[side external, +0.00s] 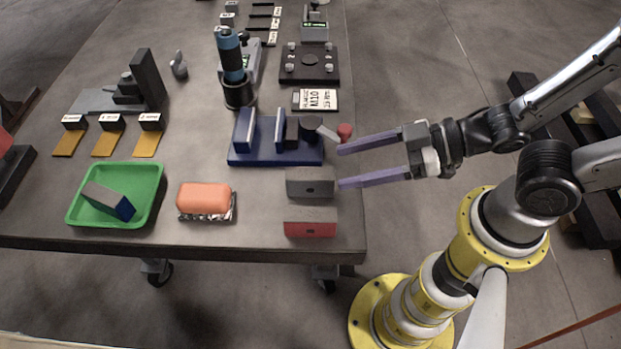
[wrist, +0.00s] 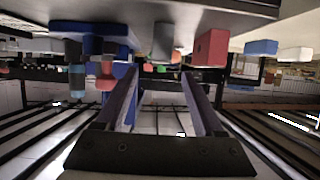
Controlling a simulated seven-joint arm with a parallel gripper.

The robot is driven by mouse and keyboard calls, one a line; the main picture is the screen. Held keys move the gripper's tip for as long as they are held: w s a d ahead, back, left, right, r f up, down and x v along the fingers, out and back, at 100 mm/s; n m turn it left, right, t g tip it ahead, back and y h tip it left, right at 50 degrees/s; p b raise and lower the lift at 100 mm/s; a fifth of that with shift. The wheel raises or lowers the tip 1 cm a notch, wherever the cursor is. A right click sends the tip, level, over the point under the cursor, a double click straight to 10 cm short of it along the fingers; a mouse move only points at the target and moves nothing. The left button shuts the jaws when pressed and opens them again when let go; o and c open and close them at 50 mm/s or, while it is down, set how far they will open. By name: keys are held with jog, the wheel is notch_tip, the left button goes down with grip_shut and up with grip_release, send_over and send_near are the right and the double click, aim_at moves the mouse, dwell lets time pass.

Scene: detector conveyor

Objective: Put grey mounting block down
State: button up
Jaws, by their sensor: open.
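A grey block (side external: 310,183), which looks like the grey mounting block, rests on the table near its right edge. It shows in the upper middle of the wrist view (wrist: 163,42). My gripper (side external: 341,167) is open and empty, its two long purple fingers pointing left at the table's right edge. The fingertips are just right of the grey block, apart from it as far as I can tell. In the wrist view the gap between the fingers (wrist: 159,75) holds nothing.
A red block (side external: 310,229) sits in front of the grey block. A blue vise (side external: 275,156) with a red-knobbed handle (side external: 345,131) stands behind it, close to my upper finger. A green tray (side external: 76,213) with a grey-and-blue block (side external: 107,200) and an orange item (side external: 204,197) are further left.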

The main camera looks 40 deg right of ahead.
aim_at(315, 174)
jog(key=shift+x, duration=3)
grip_shut()
jog(key=shift+r, duration=0.1)
